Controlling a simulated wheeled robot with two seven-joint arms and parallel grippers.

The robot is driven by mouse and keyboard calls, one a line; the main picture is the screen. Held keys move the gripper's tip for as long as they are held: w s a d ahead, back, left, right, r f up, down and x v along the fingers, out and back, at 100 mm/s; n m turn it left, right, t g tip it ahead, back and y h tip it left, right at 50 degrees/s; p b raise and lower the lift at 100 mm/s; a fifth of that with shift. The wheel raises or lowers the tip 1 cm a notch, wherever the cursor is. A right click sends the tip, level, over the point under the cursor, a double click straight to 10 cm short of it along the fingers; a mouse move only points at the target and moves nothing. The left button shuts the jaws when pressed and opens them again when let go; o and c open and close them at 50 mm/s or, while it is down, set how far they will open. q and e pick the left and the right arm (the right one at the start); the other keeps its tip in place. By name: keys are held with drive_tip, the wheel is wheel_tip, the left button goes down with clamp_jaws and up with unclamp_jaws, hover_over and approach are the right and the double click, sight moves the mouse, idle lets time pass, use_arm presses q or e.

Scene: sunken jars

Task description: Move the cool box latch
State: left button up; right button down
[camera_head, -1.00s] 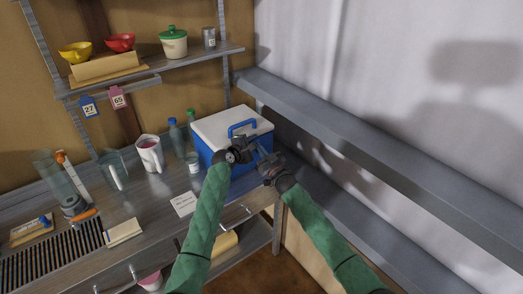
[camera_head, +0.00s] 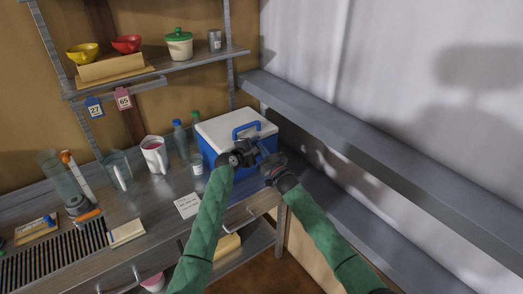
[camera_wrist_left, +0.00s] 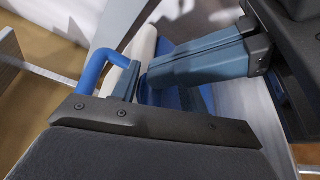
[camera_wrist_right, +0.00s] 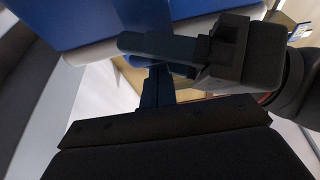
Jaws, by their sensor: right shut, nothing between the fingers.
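The cool box (camera_head: 215,143) stands on the counter, with a blue body, a white lid and a raised blue handle (camera_head: 246,127). The handle also shows in the left wrist view (camera_wrist_left: 92,70). I cannot make out the latch; my grippers cover part of the box's near side. My left gripper (camera_head: 251,152) is close against that side; whether its jaws are open or shut is unclear. My right gripper (camera_head: 267,158) is shut and empty, just right of the left one.
A bottle (camera_head: 180,138), a white pitcher (camera_head: 154,156), a glass mug (camera_head: 118,168) and a white card (camera_head: 188,205) are left of the box. A shelf (camera_head: 200,58) with bowls hangs above. A long grey ledge (camera_head: 360,145) runs along the right.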

drive_tip(key=shift+a+f, duration=0.2)
drive_tip(key=shift+f, duration=0.15)
